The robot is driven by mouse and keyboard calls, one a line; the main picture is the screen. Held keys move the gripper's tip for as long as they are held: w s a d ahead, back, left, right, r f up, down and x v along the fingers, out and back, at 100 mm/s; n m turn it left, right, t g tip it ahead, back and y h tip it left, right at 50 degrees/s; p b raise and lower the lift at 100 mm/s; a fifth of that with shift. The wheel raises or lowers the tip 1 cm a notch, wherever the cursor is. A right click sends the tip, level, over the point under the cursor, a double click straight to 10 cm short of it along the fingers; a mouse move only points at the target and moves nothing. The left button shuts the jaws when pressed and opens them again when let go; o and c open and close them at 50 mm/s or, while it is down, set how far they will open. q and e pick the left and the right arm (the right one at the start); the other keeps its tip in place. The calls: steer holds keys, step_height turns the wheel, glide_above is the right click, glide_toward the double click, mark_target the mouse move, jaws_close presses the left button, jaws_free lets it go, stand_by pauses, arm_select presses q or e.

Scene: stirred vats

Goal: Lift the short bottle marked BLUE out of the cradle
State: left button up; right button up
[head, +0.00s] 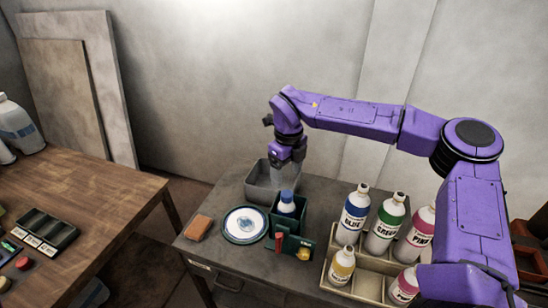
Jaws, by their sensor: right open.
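A short bottle with a blue cap (286,197) stands in a dark green cradle (292,243) on the grey table. The cradle walls hide its lower part, and I cannot read its label. My right gripper (285,166) is open and empty. It points down over the grey bin behind the cradle, above and just behind the short bottle, apart from it. My left gripper is not in view.
A beige crate (368,263) at the right holds tall bottles marked BLUE (354,215), GREEN (384,226) and PINK, with shorter bottles in front. The grey bin (262,185) stands behind the cradle. A round plate (245,225) and brown block (199,228) lie left.

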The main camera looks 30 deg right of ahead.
mark_target(286, 193)
steer(key=shift+w+f, duration=0.4)
steer(key=shift+f, duration=0.2)
steer(key=f, duration=0.2)
steer(key=s+f+p, duration=0.1)
steer(key=f, duration=0.1)
steer(key=shift+s+f+p, duration=0.15)
steer(key=shift+f+p, duration=0.1)
steer(key=shift+p, duration=0.05)
steer(key=f, duration=0.4)
steer(key=shift+w+p, duration=0.35)
steer(key=shift+w, duration=0.05)
steer(key=shift+f, duration=0.25)
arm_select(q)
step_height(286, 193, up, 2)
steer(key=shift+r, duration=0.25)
arm_select(e)
steer(key=shift+s, duration=0.2)
